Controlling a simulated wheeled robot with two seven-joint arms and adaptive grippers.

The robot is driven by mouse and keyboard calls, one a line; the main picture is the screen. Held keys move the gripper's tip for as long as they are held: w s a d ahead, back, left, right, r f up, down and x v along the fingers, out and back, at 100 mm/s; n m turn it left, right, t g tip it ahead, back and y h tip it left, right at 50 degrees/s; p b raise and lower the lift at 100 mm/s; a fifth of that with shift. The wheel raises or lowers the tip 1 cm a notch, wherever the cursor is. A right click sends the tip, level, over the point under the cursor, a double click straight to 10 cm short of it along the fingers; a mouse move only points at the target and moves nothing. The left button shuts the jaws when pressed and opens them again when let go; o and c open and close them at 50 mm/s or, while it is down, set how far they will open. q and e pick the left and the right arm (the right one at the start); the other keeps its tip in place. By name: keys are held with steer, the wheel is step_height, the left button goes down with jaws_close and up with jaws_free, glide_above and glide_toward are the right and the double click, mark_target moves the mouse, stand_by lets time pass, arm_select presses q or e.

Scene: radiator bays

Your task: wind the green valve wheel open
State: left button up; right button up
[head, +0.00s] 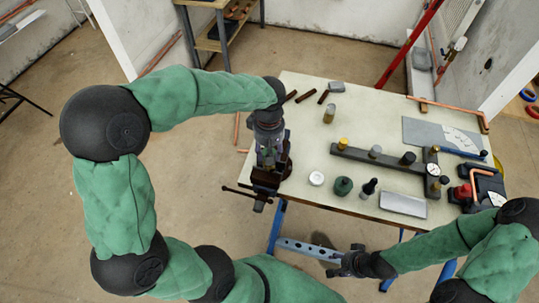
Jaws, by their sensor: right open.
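A small dark green round object (343,186) stands near the front edge of the workbench; I cannot tell whether it is the valve wheel, and no other green wheel shows clearly. My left gripper (269,158) hangs down over the bench's left edge, at a dark bench vise (266,181). Its fingers blend with the vise, so I cannot tell their opening or whether they touch anything. My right gripper (338,263) is open, low in front of the bench and apart from the green object.
The pale workbench (308,127) holds a dark bar assembly with a gauge (433,169), a white disc (317,178), a black-topped bottle (369,188), a grey plate (403,204) and copper pipes. A red post (408,45) stands behind. Floor at left is mostly clear.

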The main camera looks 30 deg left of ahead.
arm_select(q)
steer(key=n, duration=0.3)
steer(key=n+b, duration=0.1)
steer(key=shift+s+f+n, duration=0.15)
steer(key=shift+f+n, duration=0.15)
steer(key=n, duration=0.3)
steer(key=shift+b, duration=0.4)
steer(key=o, duration=1.1)
steer(key=shift+n, duration=0.3)
steer(key=shift+o, duration=0.5)
steer(key=shift+r, duration=0.1)
steer(key=shift+r, duration=0.1)
steer(key=shift+r+p, duration=0.45)
step_height(320, 180, up, 6)
steer(key=p, duration=0.4)
steer(key=shift+r+p, duration=0.15)
steer(key=shift+p, duration=0.15)
